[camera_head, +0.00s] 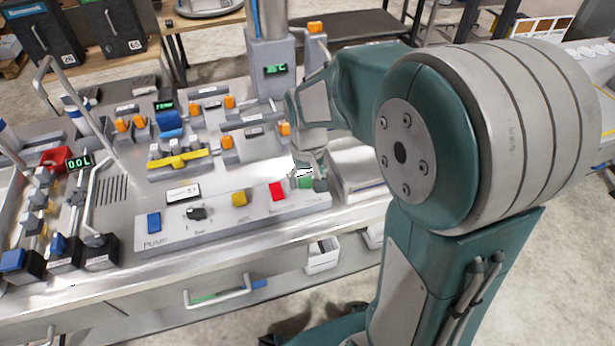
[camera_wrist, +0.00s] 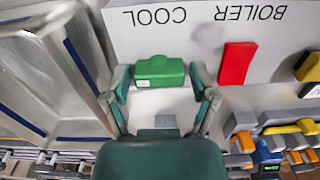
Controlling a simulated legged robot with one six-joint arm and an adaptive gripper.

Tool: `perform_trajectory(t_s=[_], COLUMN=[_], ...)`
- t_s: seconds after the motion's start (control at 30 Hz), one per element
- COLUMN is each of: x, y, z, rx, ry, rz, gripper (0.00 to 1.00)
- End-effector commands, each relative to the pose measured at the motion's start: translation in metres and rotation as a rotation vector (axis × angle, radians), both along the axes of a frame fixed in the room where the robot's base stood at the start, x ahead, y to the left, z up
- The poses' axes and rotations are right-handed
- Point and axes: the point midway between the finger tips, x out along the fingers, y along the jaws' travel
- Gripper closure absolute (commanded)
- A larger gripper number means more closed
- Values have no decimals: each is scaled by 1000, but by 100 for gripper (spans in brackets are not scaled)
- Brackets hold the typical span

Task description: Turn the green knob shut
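The green knob (camera_wrist: 160,71) sits on a white panel below the upside-down word COOL in the wrist view. In the head view the green knob (camera_head: 305,183) shows at the right end of the panel, partly hidden by my gripper (camera_head: 308,176). In the wrist view my gripper (camera_wrist: 162,80) has one finger on each side of the knob. The fingers are spread, with a small gap seeming to show between each finger and the knob. I cannot tell whether either finger touches it.
A red switch (camera_wrist: 236,63) stands beside the green knob. The panel also carries a yellow knob (camera_head: 239,199), a black knob (camera_head: 196,213) and a blue knob (camera_head: 154,222). A metal tray (camera_wrist: 50,70) lies close beside the panel. Orange-handled valves (camera_head: 229,101) stand behind it.

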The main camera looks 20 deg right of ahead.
Motion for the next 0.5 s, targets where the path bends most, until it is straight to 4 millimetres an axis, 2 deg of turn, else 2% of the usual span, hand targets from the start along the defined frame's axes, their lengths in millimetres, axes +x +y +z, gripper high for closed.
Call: perform_trajectory(t_s=[0.37,0.5], x=[0,1], y=[0,0], z=[1,8], rx=[-1,-1], ry=[-1,-4], rz=[2,2], gripper=[6,6])
